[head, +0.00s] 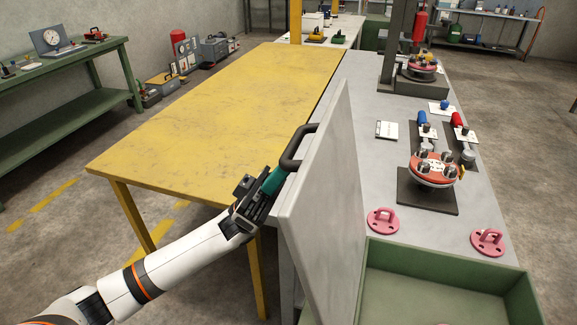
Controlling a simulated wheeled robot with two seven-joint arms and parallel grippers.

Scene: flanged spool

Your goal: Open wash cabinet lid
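The wash cabinet lid, a light grey panel (325,200), stands nearly upright at the left edge of the grey bench, and a green-walled basin (440,257) lies to its right. A black bar handle (299,143) sticks out from the lid's left face. My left gripper (277,178), with green fingers, reaches up from the lower left, its tips at the handle's near end. The fingers overlap in this view, so I cannot see whether they close around the bar. My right gripper is not in view.
A yellow table (205,125) stands left of the lid, its top clear. On the grey bench (395,185), right of the lid, are a red flanged part (435,165) on a dark plate and pink hook plates (383,220). A green workbench (70,85) stands far left.

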